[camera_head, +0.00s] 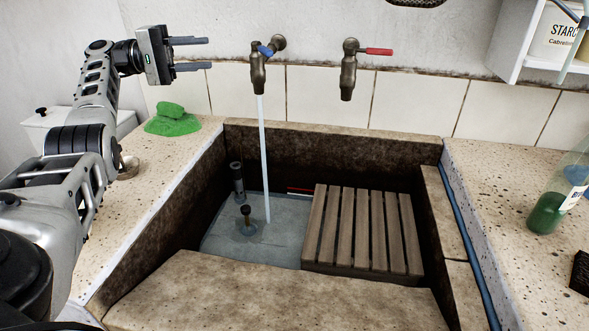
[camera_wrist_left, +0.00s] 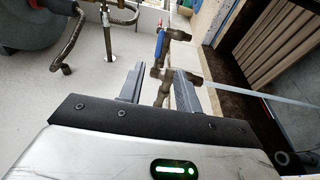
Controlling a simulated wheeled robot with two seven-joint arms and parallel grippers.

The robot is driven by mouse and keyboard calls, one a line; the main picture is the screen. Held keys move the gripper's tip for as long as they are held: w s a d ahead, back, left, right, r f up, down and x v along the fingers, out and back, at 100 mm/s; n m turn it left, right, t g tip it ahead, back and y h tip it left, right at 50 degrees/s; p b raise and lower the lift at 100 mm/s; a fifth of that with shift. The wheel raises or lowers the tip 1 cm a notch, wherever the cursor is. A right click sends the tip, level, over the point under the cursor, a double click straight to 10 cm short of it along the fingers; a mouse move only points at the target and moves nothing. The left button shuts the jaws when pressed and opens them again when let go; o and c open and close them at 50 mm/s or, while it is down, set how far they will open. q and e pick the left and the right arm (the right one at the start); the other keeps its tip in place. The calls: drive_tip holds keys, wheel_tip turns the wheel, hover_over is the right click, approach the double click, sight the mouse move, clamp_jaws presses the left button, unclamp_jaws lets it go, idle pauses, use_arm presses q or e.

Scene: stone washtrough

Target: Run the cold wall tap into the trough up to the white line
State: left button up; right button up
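The cold wall tap (camera_head: 258,78) has a blue lever (camera_head: 265,50), and a thin stream of water (camera_head: 264,150) falls from it into the stone trough (camera_head: 330,140). Water (camera_head: 285,215) covers the trough floor. A short white line with a red one (camera_head: 300,190) shows on the back wall, just above the water beside the slatted rack. My left gripper (camera_head: 210,53) is open and empty, left of the tap and apart from it. In the left wrist view the tap's blue lever (camera_wrist_left: 159,45) shows beyond the fingers. My right gripper is not in view.
A red-levered tap (camera_head: 348,72) hangs to the right with no water flowing. A wooden slatted rack (camera_head: 362,230) fills the trough's right side. A dark pipe (camera_head: 237,182) and plug (camera_head: 246,217) stand at the left. A green cloth (camera_head: 172,122) and bottle (camera_head: 548,212) sit on the ledges.

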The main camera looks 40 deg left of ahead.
use_arm(q)
drive_tip(key=m+t+y+p, duration=0.75)
drive_tip(key=m+y, duration=1.15)
drive_tip(key=m, duration=0.3)
approach(270, 49)
drive_tip(key=shift+g, duration=0.45)
drive_tip(key=x, duration=0.4)
drive_tip(key=p+x, duration=0.1)
drive_tip(key=x, duration=0.3)
drive_tip(key=a+p+x, duration=0.1)
drive_tip(key=x, duration=0.3)
drive_tip(key=shift+r, duration=0.1)
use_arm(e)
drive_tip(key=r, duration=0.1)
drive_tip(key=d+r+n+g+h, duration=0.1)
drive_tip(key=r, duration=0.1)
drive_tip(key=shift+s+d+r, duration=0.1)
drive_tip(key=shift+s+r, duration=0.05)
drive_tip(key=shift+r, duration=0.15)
